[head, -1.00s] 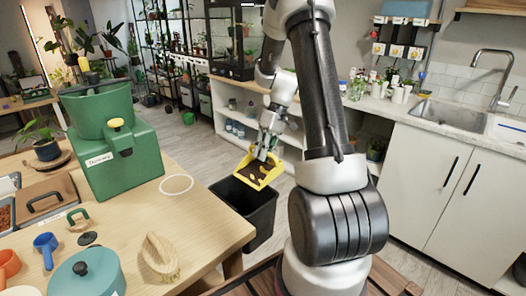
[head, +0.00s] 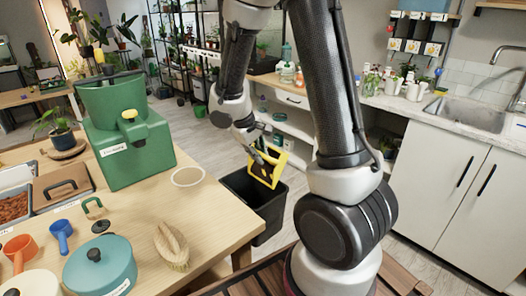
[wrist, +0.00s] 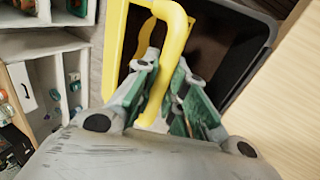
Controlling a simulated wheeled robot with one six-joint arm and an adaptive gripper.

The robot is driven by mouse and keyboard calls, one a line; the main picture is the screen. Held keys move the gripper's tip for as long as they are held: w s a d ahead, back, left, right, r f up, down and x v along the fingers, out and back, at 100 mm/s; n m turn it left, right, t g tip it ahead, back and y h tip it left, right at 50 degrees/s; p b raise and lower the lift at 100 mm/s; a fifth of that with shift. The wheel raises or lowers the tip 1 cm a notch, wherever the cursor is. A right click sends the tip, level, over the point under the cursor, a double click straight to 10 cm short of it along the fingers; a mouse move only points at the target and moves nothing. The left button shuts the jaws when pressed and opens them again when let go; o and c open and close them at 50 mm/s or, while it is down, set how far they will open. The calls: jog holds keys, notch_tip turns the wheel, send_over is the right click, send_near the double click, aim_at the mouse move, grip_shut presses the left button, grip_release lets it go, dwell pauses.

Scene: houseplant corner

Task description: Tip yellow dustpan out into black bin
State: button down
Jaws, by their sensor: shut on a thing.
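My gripper (head: 256,150) is shut on the handle of the yellow dustpan (head: 277,164). The dustpan hangs over the black bin (head: 272,214), steeply tilted, with its open face toward the head camera. Dark brown patches show on its inside; I cannot tell how much is loose. In the wrist view the yellow handle (wrist: 178,32) of the dustpan passes between my gripper's fingers (wrist: 163,75). The dark inside of the bin (wrist: 228,32) shows beyond it. The bin stands on the floor beside the wooden table; its bottom inside is hidden.
The wooden table (head: 215,222) is close at the bin's left, with a green machine (head: 128,140), a teal pot (head: 100,268) and a brush (head: 171,245). A white shelf unit (head: 294,125) stands behind the bin. Grey floor (head: 200,140) is open behind the table.

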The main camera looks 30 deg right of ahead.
jog(key=s+a+f+t+h, duration=0.1)
jog(key=a+f+h, duration=0.1)
jog(key=a+h, duration=0.4)
jog(key=shift+h, duration=0.7)
jog(key=shift+s+a+f, duration=0.1)
dwell(1.0)
